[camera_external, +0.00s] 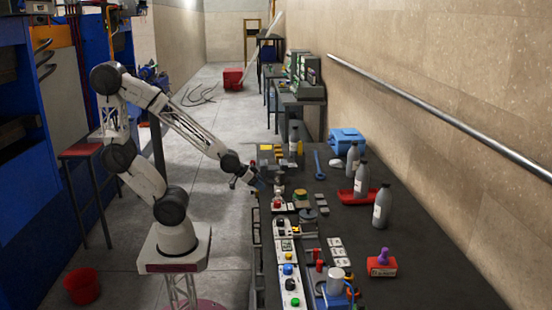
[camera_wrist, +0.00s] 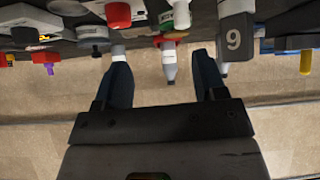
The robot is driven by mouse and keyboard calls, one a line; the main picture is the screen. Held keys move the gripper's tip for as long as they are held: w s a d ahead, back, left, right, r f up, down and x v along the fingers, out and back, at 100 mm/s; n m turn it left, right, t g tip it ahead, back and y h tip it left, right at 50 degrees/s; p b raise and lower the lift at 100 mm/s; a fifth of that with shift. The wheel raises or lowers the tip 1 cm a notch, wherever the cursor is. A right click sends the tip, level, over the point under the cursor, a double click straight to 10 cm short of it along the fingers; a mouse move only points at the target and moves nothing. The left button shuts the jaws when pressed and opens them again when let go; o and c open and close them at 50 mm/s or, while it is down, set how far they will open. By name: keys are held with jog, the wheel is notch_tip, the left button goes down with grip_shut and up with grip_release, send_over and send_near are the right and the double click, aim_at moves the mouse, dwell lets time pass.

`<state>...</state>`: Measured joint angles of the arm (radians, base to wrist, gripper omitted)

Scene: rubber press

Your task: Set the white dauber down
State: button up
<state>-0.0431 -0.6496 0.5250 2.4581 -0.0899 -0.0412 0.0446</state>
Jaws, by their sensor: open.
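My gripper (camera_external: 254,181) is at the left edge of the dark bench in the external view, pointing towards the bench. In the wrist view its two dark fingers (camera_wrist: 161,68) stand apart with nothing clearly gripped. A grey bottle (camera_wrist: 169,62) shows between them, farther off. I cannot tell for certain which thing is the white dauber. A white cylinder (camera_external: 335,281) stands on a blue part at the front of the bench. A small pale-topped piece with red (camera_external: 278,200) is just right of my gripper.
Grey bottles (camera_external: 382,208) stand at the right, two by a red tray (camera_external: 346,197). A red block with a purple knob (camera_external: 382,264) is at the front right. A blue box (camera_external: 347,138) is farther back. The bench's right front is bare. A rail runs along the wall.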

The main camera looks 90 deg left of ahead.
jog(key=s+d+r+m+g, duration=0.1)
jog(key=s+d+r+g, duration=0.1)
jog(key=s+r+g, duration=0.5)
jog(key=s+r, duration=0.5)
jog(key=shift+s+d+h, duration=0.15)
jog(key=shift+s+h, duration=0.1)
jog(key=shift+h, duration=0.15)
jog(key=shift+c, duration=1)
jog(key=shift+w+f, duration=0.1)
jog(key=w+a+f+m, duration=0.2)
jog(key=w+f+m, duration=0.1)
jog(key=w, duration=0.3)
jog(key=w+a+f+m+g, duration=0.1)
jog(key=w+a+f+m, duration=0.1)
jog(key=w, duration=0.5)
jog(key=w+a+f+m+h, duration=0.1)
jog(key=w+a+f+m, duration=0.1)
jog(key=w+f+m, duration=0.2)
jog(key=w+f, duration=0.2)
jog(key=w, duration=0.1)
jog(key=shift+w+a+g, duration=0.25)
jog(key=shift+a+g, duration=0.05)
jog(key=shift+a, duration=0.1)
